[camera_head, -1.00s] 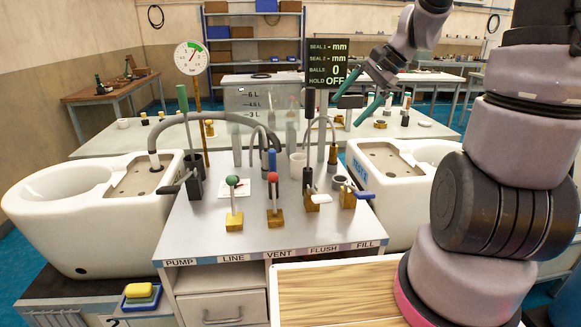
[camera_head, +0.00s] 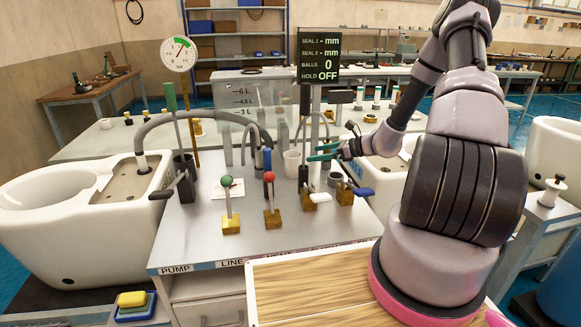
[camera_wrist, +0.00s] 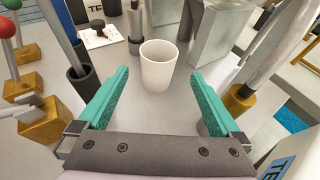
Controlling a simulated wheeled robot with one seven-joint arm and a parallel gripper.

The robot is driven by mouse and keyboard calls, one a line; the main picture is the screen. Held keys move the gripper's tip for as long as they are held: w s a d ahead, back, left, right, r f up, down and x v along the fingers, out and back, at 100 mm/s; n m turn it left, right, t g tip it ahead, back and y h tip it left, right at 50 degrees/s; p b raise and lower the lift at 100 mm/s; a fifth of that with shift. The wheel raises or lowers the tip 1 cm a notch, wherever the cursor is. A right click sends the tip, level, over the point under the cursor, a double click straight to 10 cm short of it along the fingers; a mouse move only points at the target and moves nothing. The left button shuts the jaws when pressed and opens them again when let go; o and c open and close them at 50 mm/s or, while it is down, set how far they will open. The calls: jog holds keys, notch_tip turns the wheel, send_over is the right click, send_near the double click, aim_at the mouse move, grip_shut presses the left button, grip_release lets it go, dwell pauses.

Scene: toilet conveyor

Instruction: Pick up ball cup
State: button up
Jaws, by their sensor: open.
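The ball cup appears to be the plain white cup (camera_wrist: 158,66) standing upright on the grey bench top in the wrist view. In the head view the cup (camera_head: 292,163) stands towards the back right of the bench. My gripper (camera_wrist: 160,95) has its two green fingers spread wide, with nothing between them. The cup stands just beyond the fingertips, centred between them, and is not touched. In the head view my gripper (camera_head: 318,152) is to the right of the cup. I cannot see into the cup well enough to tell its contents.
Levers with a green knob (camera_head: 227,181) and a red knob (camera_head: 269,177) stand in front of the cup. A dark cylindrical holder (camera_wrist: 83,84) is left of it and a brass block (camera_wrist: 240,97) right. A clear tank (camera_head: 240,100) is behind.

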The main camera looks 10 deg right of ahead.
aim_at(297, 156)
jog(key=x, duration=0.8)
jog(key=shift+w+a, duration=0.15)
jog(key=shift+a, duration=0.2)
jog(key=c, duration=1.3)
